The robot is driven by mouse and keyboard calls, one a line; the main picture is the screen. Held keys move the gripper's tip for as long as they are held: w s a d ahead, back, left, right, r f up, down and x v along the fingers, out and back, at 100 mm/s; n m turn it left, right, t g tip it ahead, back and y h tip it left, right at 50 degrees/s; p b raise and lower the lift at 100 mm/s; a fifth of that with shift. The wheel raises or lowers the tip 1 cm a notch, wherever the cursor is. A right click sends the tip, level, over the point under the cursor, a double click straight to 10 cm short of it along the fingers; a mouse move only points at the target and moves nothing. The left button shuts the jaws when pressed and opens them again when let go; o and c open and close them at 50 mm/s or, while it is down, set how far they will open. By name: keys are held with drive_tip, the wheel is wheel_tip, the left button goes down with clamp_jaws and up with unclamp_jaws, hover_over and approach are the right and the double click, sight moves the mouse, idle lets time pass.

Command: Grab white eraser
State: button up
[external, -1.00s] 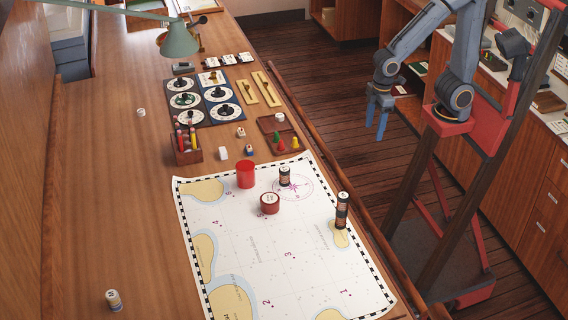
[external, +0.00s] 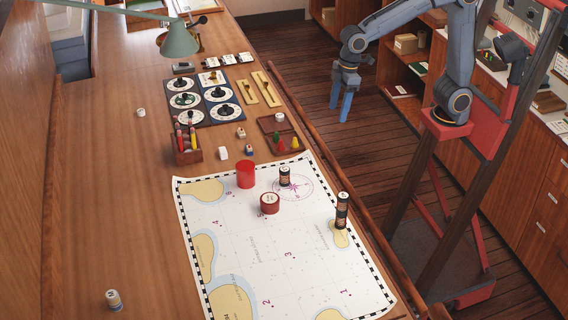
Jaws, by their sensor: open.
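A small white block (external: 223,153), which looks like the white eraser, lies on the wooden desk between the pencil box and the chart's upper edge. My gripper (external: 341,108) is open and empty, with its blue fingers pointing down. In the picture it is up and to the right of the white block, past the desk's right edge and over the floor. Nothing hides the white block.
A pencil box (external: 187,150) stands close left of the block. Small dice (external: 249,150) and a red cup (external: 246,174) are near it. A tray with game pieces (external: 284,136) lies by the desk's raised rail (external: 330,170). The chart (external: 260,250) covers the near desk.

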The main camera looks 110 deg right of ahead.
drive_tip(key=w+d+t+b, duration=0.1)
drive_tip(key=w+d+b, duration=0.15)
drive_tip(key=w, duration=1.15)
drive_tip(key=t, duration=0.2)
hover_over(223, 153)
drive_tip(key=s+d, duration=0.1)
drive_tip(key=s, duration=0.3)
drive_tip(key=f, duration=0.5)
drive_tip(key=f+b, duration=0.1)
drive_tip(key=f, duration=0.3)
drive_tip(key=shift+s+d+f, duration=0.15)
drive_tip(key=shift+s+f, duration=0.05)
drive_tip(key=shift+f, duration=0.15)
drive_tip(key=shift+d+p+x, duration=0.15)
drive_tip(key=shift+p+x, duration=0.35)
drive_tip(key=shift+x, duration=0.95)
drive_tip(key=shift+d+p+x, duration=0.15)
drive_tip(key=shift+p+x, duration=0.35)
drive_tip(key=shift+x, duration=0.9)
drive_tip(key=shift+w, duration=0.15)
drive_tip(key=c, duration=1.1)
drive_tip(key=shift+r, duration=0.1)
